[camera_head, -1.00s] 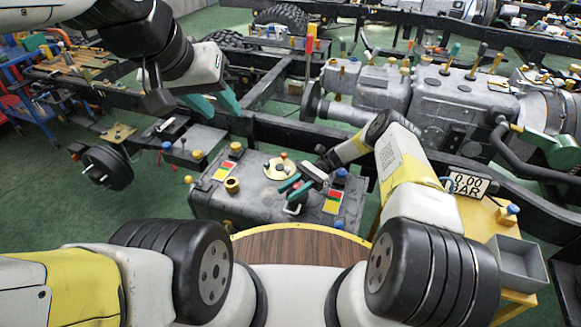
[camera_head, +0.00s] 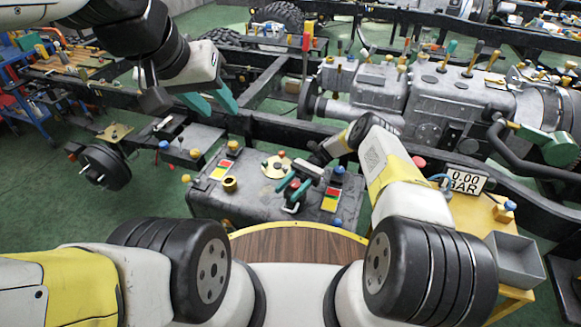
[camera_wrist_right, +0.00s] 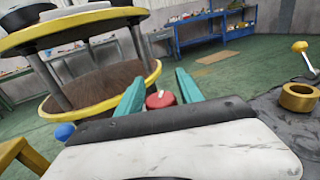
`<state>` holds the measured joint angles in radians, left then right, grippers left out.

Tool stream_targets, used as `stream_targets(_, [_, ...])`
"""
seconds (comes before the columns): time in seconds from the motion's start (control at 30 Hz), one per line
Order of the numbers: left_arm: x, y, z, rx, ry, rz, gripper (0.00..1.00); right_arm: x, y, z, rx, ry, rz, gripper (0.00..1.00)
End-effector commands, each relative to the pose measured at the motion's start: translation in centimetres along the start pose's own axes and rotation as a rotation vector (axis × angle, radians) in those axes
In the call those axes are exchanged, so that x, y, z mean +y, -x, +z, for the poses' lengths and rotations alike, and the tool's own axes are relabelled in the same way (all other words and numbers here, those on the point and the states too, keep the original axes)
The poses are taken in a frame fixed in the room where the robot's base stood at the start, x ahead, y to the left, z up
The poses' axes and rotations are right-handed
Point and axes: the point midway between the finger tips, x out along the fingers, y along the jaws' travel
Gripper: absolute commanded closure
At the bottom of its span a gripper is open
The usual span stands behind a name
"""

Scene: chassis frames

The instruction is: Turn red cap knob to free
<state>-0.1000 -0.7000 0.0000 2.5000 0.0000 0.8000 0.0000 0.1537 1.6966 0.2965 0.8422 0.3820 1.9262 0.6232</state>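The red cap knob (camera_wrist_right: 160,99) is round with a small pale mark on top. In the right wrist view it sits between the two teal fingers of my right gripper (camera_wrist_right: 158,92), with a visible gap on each side. In the head view my right gripper (camera_head: 292,188) is low over the grey tank (camera_head: 255,205), around a small red spot (camera_head: 295,184) that looks like this knob. The knob's base is hidden. My left gripper (camera_head: 212,104) is open and empty, raised above the chassis at upper left.
A cream disc with a small knob (camera_head: 276,166) and a brass ring (camera_head: 230,184) are on the tank near the right gripper. A gauge reading 0.00 BAR (camera_head: 464,181) and a grey bin (camera_head: 517,262) stand at right. Dark chassis rails (camera_head: 285,130) run behind.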

Motion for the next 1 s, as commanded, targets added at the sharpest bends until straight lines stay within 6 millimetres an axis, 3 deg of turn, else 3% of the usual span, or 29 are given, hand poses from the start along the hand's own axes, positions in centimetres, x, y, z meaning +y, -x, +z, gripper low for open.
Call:
stream_targets(0.37, [0.0,0.0,0.0,0.000,0.000,0.000,0.64,0.0,0.0,0.2,0.000,0.000,0.000,0.48])
stream_targets(0.47, [0.0,0.0,0.0,0.000,0.000,0.000,0.64,0.0,0.1,0.9,0.001,0.001,-0.001,0.48])
stream_targets(0.63, [0.0,0.0,0.0,0.000,0.000,0.000,0.64,0.0,0.1,3.9,0.001,0.001,0.000,0.48])
stream_targets(1.0, [0.0,0.0,0.0,0.000,0.000,0.000,0.64,3.8,-4.9,4.2,-0.003,-0.002,0.001,0.48])
